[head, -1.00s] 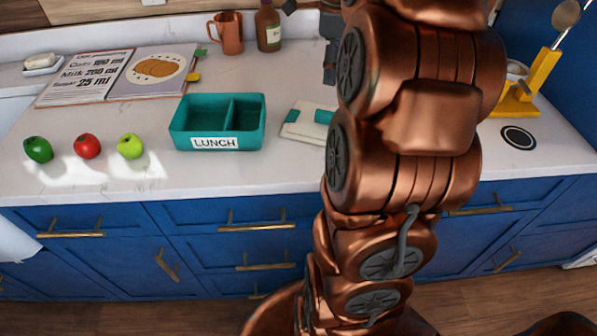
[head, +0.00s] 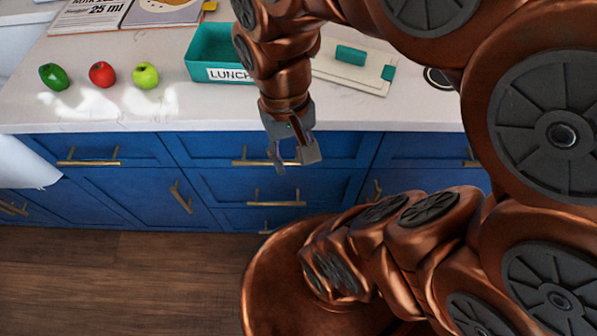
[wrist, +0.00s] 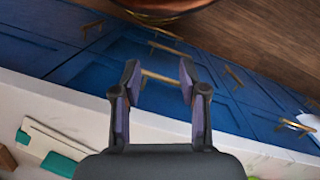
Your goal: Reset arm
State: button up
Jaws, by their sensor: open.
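My gripper (head: 294,160) hangs from my copper arm in the head view, fingers pointing down in front of the blue drawer fronts, just off the counter's front edge. In the wrist view my gripper (wrist: 159,80) shows two dark fingers spread apart with nothing between them. A drawer handle shows behind the gap. The copper arm is bent and covers the right half of the head view.
On the white counter (head: 120,113) are a green pepper (head: 54,77), a red apple (head: 102,74), a green apple (head: 146,75), a teal lunch box (head: 207,62) and a white-and-teal board (head: 345,72). The open recipe book (head: 90,16) lies behind. Blue drawers (head: 130,188) have protruding handles.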

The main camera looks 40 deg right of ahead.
jog(key=s+f+n, duration=0.1)
jog(key=s+a+f+n, duration=0.1)
jog(key=s+n, duration=0.1)
jog(key=shift+r, duration=0.15)
notch_tip(320, 180, up, 6)
jog(key=p, duration=0.5)
jog(key=shift+f+p, duration=0.25)
jog(key=shift+p, duration=0.1)
